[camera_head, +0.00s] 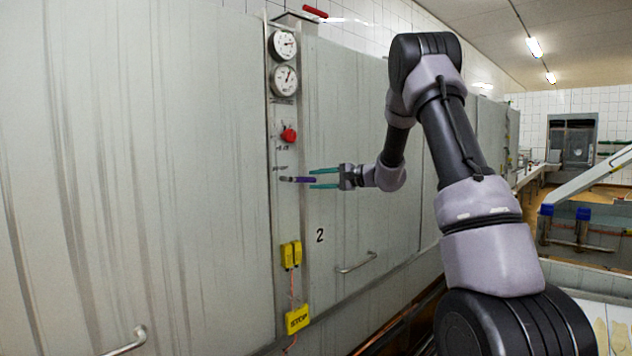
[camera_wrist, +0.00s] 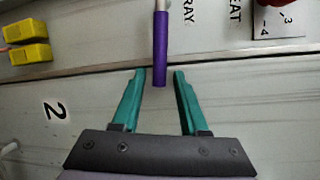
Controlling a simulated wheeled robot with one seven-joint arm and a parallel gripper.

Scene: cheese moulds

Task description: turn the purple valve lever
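The purple valve lever (camera_head: 304,180) sticks out to the right from the narrow control panel, below the red knob. It also shows in the wrist view (camera_wrist: 161,48), hanging from the top with its end between the finger lines. My gripper (camera_head: 311,179) is at the lever's right end, with teal fingers apart above and below it. In the wrist view my gripper (camera_wrist: 159,72) is open, with clear gaps on both sides of the lever's tip. The fingers do not appear to touch the lever.
The panel holds two gauges (camera_head: 284,63), a red knob (camera_head: 289,135), yellow boxes (camera_head: 290,255) and a yellow STOP sign (camera_head: 297,319). A door handle (camera_head: 357,263) is at the lower right and another (camera_head: 127,342) at the lower left. The wall around the lever is flat.

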